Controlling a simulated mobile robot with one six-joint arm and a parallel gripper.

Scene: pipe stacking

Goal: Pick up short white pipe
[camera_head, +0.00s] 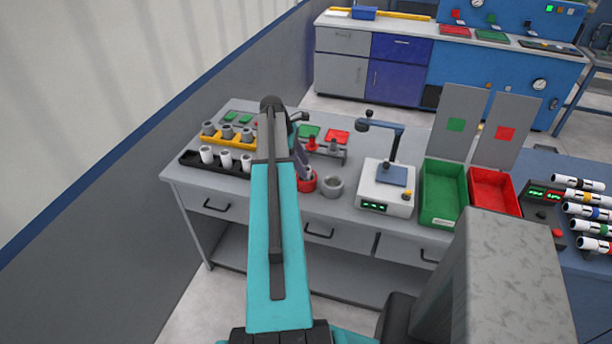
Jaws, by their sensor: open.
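Several short white pipes stand upright in a black tray (188,159) at the left of the workbench; the ones I see clearly are a left one (207,153), a middle one (226,159) and a right one (246,163). My teal arm reaches up the middle of the view, over the bench, to the right of the white pipes. Its far end is dark, and I cannot make out the jaws there. The arm may hide part of the trays' right end.
A yellow tray (216,141) with grey fittings stands just behind the black tray. Right of my arm are a red ring-shaped holder (307,184), a grey cup (332,187), a white scale-like device (386,196), a green bin (443,191) and a red bin (493,188). A wall runs along the left.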

